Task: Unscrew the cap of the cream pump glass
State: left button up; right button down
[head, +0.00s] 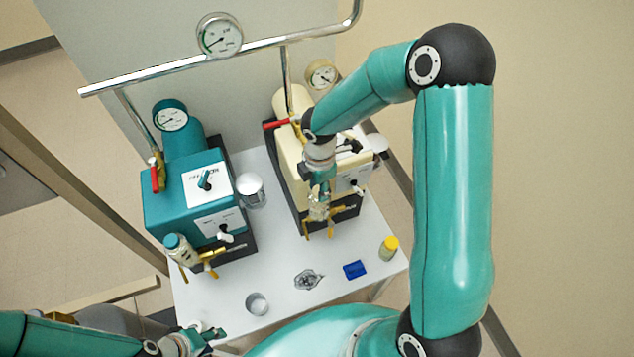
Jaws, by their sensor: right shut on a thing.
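The cream pump (285,160) stands on the white table, at the right of the teal pump. My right gripper (319,205) reaches down at the cream pump's front left corner. It is shut on the cap of the cream pump glass. The cap and most of the glass are hidden behind the fingers, so I cannot tell how far the cap is turned. Brass fittings (307,232) show just below the fingers. My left gripper (208,334) is low at the table's front left edge, away from both pumps; its finger gap is too small to make out.
The teal pump (184,207) has its own glass with a teal cap (174,240). A clear cup (257,304), a dark clump (308,280), a blue block (354,270) and a yellow-capped bottle (389,249) are in front.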

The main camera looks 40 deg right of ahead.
jog(key=n, duration=0.4)
jog(key=c, duration=1)
grip_release()
jog(key=shift+c, duration=0.2)
